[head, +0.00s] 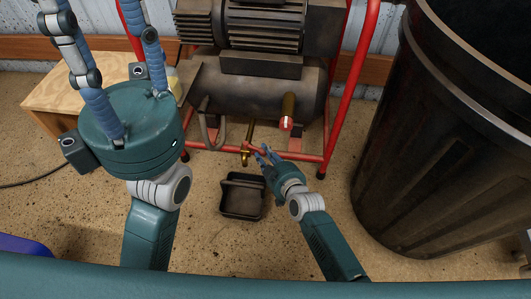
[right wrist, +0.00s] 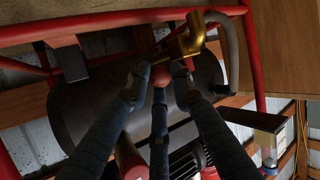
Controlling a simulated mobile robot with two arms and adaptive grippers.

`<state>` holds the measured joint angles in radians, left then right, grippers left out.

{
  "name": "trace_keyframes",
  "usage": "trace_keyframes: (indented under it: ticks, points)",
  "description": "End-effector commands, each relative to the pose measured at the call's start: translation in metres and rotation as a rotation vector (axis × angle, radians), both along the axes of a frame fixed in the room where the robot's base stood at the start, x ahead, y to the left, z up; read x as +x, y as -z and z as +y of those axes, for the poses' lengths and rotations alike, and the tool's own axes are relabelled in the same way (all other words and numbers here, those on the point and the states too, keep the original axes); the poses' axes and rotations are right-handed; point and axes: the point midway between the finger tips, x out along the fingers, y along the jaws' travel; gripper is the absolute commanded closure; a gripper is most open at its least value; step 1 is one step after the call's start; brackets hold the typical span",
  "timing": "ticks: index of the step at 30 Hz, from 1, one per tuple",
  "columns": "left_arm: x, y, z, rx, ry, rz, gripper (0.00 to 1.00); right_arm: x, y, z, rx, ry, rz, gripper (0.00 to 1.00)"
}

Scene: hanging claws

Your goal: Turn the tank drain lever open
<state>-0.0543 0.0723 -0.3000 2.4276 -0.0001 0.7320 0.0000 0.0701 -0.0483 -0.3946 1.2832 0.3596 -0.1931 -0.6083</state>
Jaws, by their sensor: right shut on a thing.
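The compressor tank (head: 250,85) is a dark horizontal cylinder in a red tube frame. A brass drain valve (head: 246,157) hangs low at its front, with a small red drain lever (head: 257,152) on it. My right gripper (head: 265,153) is shut on the lever. In the right wrist view, my right gripper's fingers (right wrist: 160,78) close around the lever, beside the brass valve (right wrist: 190,38); they hide most of it. My left gripper (head: 100,50) is raised at the upper left, its blue fingers spread apart and empty; their tips run out of view.
A black open tray (head: 229,208) lies on the floor below the valve. A brass fitting with a red knob (head: 286,123) sits on the tank. A large dark bin (head: 430,150) stands at right, a wooden stool (head: 50,98) at left.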

Motion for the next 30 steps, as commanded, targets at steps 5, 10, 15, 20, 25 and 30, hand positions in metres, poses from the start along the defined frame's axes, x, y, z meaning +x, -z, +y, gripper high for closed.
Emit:
trace_keyframes:
  ticks: [5,10,15,20,25,30]
  points:
    - [0.0,0.0,0.0,0.0,0.0,0.0,0.61,-0.001,0.003,-0.002,-0.004,0.0,0.005,0.59]
    - [0.0,0.0,0.0,0.0,0.0,0.0,0.61,-0.001,0.002,-0.001,-0.002,0.0,0.004,0.59]
    - [0.0,-0.001,0.0,-0.001,0.0,-0.001,0.61,-0.005,0.0,-0.003,-0.001,0.0,0.003,0.59]
    - [0.0,-0.001,0.0,0.0,0.0,-0.001,0.61,-0.023,-0.007,-0.012,-0.002,0.0,0.004,0.59]
    - [0.0,-0.001,0.0,0.0,0.0,-0.001,0.61,-0.054,-0.021,-0.029,-0.003,0.001,0.004,0.59]
    - [0.0,-0.001,0.0,0.0,0.0,-0.001,0.61,-0.081,-0.033,-0.043,-0.004,0.0,0.003,0.59]
